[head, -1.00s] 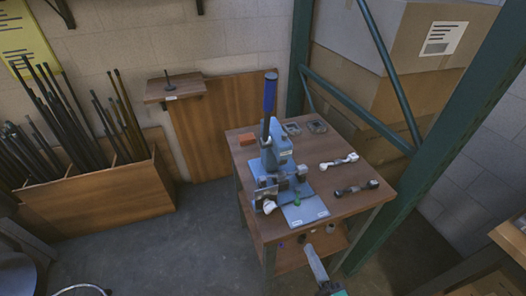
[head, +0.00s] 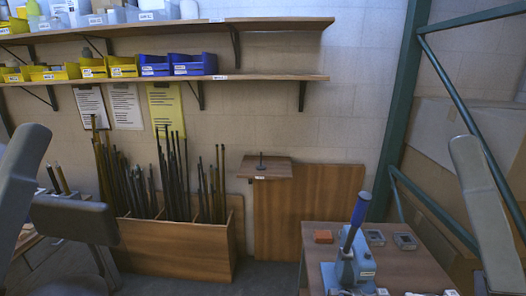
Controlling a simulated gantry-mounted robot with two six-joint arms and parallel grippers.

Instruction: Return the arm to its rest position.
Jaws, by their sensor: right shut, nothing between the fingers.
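My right gripper (head: 463,146) is raised at the right edge of the head view, a pale grey slab pointing up. It is shut and empty, apart from the table and the things on it in the picture. My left gripper (head: 36,135) shows at the left edge as a similar grey slab, tilted and cut off by the frame; whether its jaws are open or shut does not show. A blue-handled press (head: 356,225) stands on the wooden table (head: 420,264) at the lower right.
A wooden bin (head: 180,250) of rods stands by the wall. Shelves (head: 270,77) carry yellow and blue bins. A dark chair (head: 75,218) is at the left. A green post (head: 398,110) rises behind the table.

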